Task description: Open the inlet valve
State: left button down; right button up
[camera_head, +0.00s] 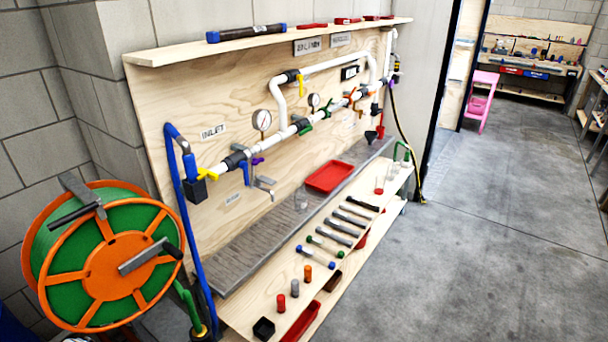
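A plywood panel on the left carries white pipework. An "INLET" label (213,131) is on its left part. Below the label, a yellow valve handle (207,172) sits at the left end of the pipe, beside a dark fitting. It appears to lie roughly along the pipe, but I cannot tell its exact setting. A blue hose (178,190) runs down from this end to the floor. Another yellow handle (301,84) hangs at the upper pipe branch. Neither of my grippers is in view.
An orange and green hose reel (107,258) stands close to the panel's left end. A grey drain shelf (262,235) with a red tray (329,177) runs below the pipes. A lower wooden shelf holds several filters and tools. The concrete floor (480,230) on the right is clear.

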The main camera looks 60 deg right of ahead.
aim_at(246, 175)
jog(key=z, duration=1.5)
jog(key=i, duration=0.5)
jog(key=z, duration=0.05)
